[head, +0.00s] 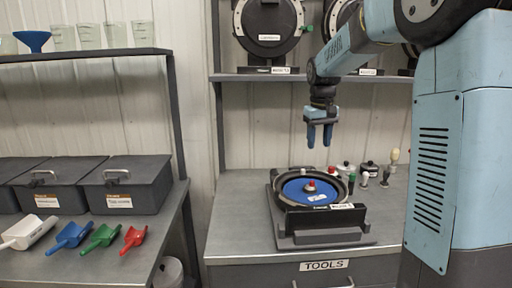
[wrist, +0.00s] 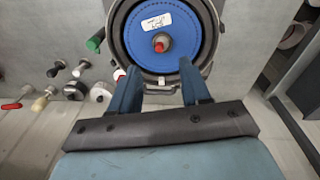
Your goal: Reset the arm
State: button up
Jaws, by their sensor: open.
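My gripper (head: 319,135) hangs from my arm, pointing down, above the right-hand workbench. Its two blue fingers are apart with nothing between them; they also show in the wrist view (wrist: 163,92). Below it, apart from it, the seed meter (head: 318,238) lies on its dark stand on the bench. A blue disc (head: 296,190) with a white label and a red-tipped centre knob (head: 310,187) sits inside its round black housing. In the wrist view the disc (wrist: 150,48) lies just beyond the fingertips.
Several small knobbed tools (head: 368,171) stand right of the meter. Above, a shelf (head: 290,77) carries round black housings (head: 268,22). The left bench holds lidded dark bins (head: 125,198) and coloured scoops (head: 102,238). Bare bench lies left of the meter.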

jog(key=s+r+m+t, duration=0.15)
jog(key=s+r, duration=0.25)
jog(key=s, duration=1.3)
jog(key=s+f+t, duration=0.1)
jog(key=s+f, duration=0.1)
jog(key=s, duration=0.5)
jog(key=s+f+t, duration=0.2)
jog(key=s, duration=0.6)
jog(key=shift+a+f+m, duration=0.25)
jog(key=shift+a+m, duration=0.1)
